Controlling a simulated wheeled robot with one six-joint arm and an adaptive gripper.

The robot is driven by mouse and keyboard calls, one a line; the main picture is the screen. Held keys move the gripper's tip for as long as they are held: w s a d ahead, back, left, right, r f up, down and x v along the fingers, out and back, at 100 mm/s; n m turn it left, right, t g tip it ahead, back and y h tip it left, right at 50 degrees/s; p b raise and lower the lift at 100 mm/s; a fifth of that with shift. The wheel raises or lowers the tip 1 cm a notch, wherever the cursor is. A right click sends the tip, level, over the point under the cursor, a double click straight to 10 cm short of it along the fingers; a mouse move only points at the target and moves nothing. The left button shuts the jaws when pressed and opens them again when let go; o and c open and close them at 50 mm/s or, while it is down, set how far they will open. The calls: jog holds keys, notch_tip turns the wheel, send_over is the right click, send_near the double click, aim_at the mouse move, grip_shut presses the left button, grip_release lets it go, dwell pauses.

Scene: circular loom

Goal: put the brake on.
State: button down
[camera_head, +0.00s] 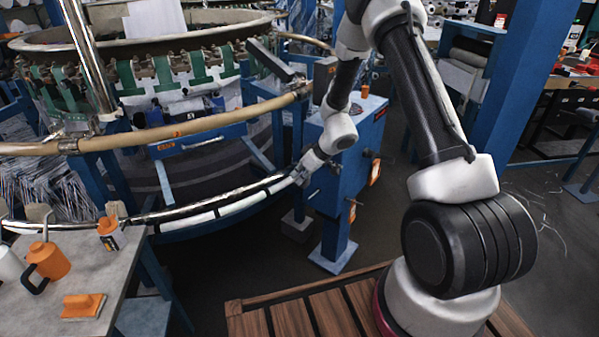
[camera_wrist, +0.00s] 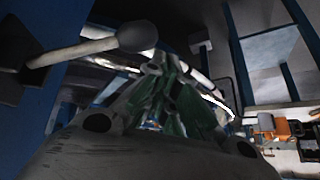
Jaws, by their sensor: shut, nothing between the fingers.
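A lever with a pale rod and a dark round knob (camera_wrist: 138,36) juts from a dark mount on a blue surface at the upper left of the wrist view. I take it to be the brake lever; the frames do not label it. My gripper (camera_wrist: 158,75) is shut and empty, with its tips below and just right of the knob in that view. I cannot tell whether they touch it. In the head view my gripper (camera_head: 303,172) is at the left side of the blue control box (camera_head: 345,150). There I cannot make out the lever apart from the gripper.
The loom's curved rail (camera_head: 190,133) and a lower silver-white ring (camera_head: 220,208) run close left of my gripper. A wooden pallet (camera_head: 290,316) lies in front. A blue column (camera_head: 515,80) rises at right.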

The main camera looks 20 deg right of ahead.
jog(key=shift+f, duration=0.4)
dwell(0.3)
